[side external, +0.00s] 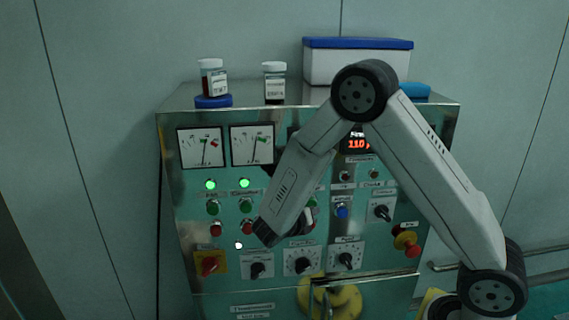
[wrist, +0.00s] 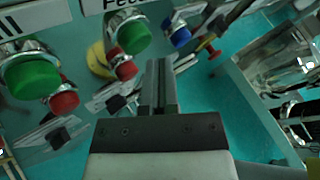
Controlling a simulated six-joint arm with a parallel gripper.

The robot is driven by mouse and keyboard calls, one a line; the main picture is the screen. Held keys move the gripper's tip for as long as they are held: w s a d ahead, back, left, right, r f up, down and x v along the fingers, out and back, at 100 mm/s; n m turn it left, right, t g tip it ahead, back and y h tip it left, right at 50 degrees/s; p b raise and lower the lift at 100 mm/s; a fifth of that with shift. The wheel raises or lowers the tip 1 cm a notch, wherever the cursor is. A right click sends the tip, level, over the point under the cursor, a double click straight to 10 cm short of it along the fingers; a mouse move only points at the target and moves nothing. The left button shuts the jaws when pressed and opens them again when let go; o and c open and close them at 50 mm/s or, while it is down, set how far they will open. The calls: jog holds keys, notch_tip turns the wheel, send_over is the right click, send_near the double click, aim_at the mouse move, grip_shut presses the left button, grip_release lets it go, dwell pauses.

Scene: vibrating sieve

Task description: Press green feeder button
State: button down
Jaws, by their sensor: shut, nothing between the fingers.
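The green feeder button (wrist: 128,33) shows in the wrist view under a partly cut-off label that begins "Feed". It sits above a red button (wrist: 122,66). My gripper (wrist: 160,68) has its fingers shut together with nothing between them. In this view the fingertips appear below and to the right of the green button; I see no contact. In the side external view the green feeder button (side external: 311,204) shows just right of my wrist link, partly covered. My fingers are hidden behind that link there.
Another green button (wrist: 32,75) and red button (wrist: 62,100) stand to the left in the wrist view. A blue button (wrist: 180,36) is to the right. The panel (side external: 225,285) also carries black knobs and a red emergency stop (side external: 407,240). Jars and a lidded box (side external: 325,65) stand on top.

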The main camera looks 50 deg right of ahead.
jog(key=shift+s+a, duration=1.75)
jog(key=shift+s, duration=0.05)
jog(key=shift+s, duration=0.1)
jog(key=s+a+f+m+g+y, duration=0.35)
jog(key=s+m+y, duration=0.45)
jog(key=m, duration=0.3)
jog(key=a+r+m+t+y, duration=0.1)
jog(key=a+m+t+y, duration=0.1)
jog(key=m, duration=0.4)
jog(key=w+a+r+m+t+y, duration=0.1)
jog(key=a+r+m+t+y, duration=0.1)
jog(key=m, duration=0.4)
jog(key=a+t+y, duration=0.1)
jog(key=y, duration=0.1)
jog(key=shift+w+a+r+m+y, duration=0.15)
jog(key=shift+a+m+y, duration=0.15)
jog(key=shift+m, duration=0.1)
jog(key=shift+t, duration=0.25)
